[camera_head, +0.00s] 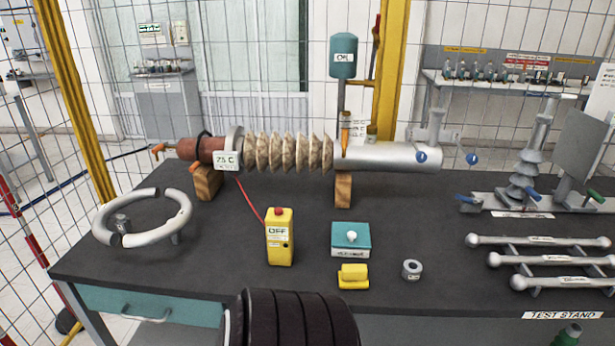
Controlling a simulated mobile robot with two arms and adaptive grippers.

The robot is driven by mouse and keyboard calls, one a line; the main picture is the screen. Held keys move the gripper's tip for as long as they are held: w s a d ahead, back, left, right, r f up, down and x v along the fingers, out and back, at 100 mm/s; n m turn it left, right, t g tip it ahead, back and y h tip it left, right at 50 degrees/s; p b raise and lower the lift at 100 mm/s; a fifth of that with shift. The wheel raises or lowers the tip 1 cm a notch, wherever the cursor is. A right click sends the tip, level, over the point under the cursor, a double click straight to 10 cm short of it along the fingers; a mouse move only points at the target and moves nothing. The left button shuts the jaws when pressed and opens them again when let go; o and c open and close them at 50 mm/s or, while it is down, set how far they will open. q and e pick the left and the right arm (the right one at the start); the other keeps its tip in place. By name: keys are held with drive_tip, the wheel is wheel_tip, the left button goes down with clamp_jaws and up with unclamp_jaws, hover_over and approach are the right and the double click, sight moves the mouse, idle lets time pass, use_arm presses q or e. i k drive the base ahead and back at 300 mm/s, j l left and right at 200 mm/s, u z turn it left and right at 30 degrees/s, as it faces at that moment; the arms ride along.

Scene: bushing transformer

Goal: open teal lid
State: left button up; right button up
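A small white box with a teal lid (351,235) sits on the dark table top, right of the middle. A white round knob (351,237) stands on top of the lid. The lid lies on the box and looks closed. The inside of the box is hidden. Neither of my grippers shows in the head view.
A yellow OFF control box (280,237) stands left of the lidded box. A yellow block (353,276) and a grey ring (412,269) lie in front of it. The bushing (290,153) on wooden blocks stretches behind. Metal rods (540,260) lie at right.

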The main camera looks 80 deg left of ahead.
sight(344, 234)
drive_tip(key=l+u, duration=0.1)
drive_tip(key=u, duration=2.3)
